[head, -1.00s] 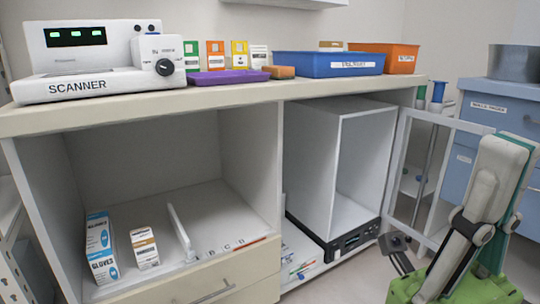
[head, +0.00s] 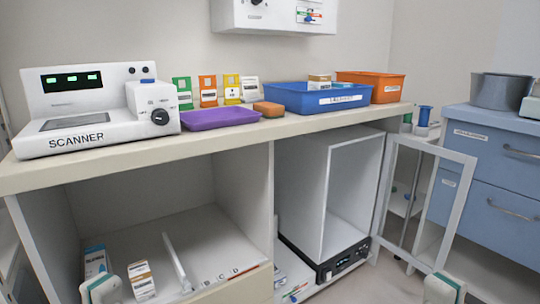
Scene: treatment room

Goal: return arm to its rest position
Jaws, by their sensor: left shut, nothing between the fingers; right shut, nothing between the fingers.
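Neither gripper can be made out in the head view. Only a small pale, green-edged part of my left arm (head: 103,290) shows at the bottom left. A similar part of my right arm (head: 445,288) shows at the bottom right. Both are cut off by the lower picture edge, and whatever lies beyond them is hidden. Neither visible part seems to touch the furniture.
A counter (head: 190,145) carries a scanner (head: 95,110), a purple tray (head: 220,117), a blue bin (head: 300,98) and an orange bin (head: 375,88). Below are a glove box (head: 95,261) and an open cabinet door (head: 462,200). Blue drawers (head: 490,150) stand at right.

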